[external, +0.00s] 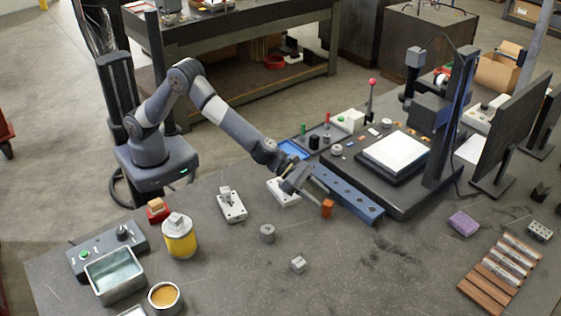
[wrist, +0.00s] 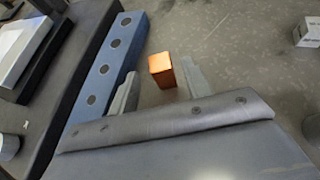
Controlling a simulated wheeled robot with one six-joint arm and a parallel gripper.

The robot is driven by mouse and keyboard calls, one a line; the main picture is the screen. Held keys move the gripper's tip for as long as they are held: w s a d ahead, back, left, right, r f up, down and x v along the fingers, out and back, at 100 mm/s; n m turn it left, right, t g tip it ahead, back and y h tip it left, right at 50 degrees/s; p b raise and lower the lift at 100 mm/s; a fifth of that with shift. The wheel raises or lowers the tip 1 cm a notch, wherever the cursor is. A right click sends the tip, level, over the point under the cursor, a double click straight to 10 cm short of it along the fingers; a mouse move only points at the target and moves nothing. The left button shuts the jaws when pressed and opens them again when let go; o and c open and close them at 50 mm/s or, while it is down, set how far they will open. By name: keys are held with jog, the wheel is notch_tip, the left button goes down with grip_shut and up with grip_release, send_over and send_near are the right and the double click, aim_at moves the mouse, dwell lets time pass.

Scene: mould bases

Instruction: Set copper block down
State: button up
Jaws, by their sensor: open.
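The copper block (external: 327,209) is a small upright orange-brown block. It appears to stand on the grey table, just to the right of the end of my gripper (external: 317,192). In the wrist view the copper block (wrist: 162,72) is between the two fingertips of my gripper (wrist: 162,78), with a visible gap on both sides. The fingers are spread and hold nothing. The underside of the block is hidden, so its contact with the table is not directly seen.
A long blue rail with holes (external: 350,197) runs close beside the block; it also shows in the wrist view (wrist: 104,68). A white mould base (external: 283,192) is behind my gripper, another (external: 232,207) further left. A small grey block (external: 298,264) stands in front.

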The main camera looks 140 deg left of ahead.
jog(key=b+v, duration=0.1)
jog(key=v, duration=0.9)
jog(key=shift+f+b, duration=0.1)
jog(key=shift+b, duration=0.25)
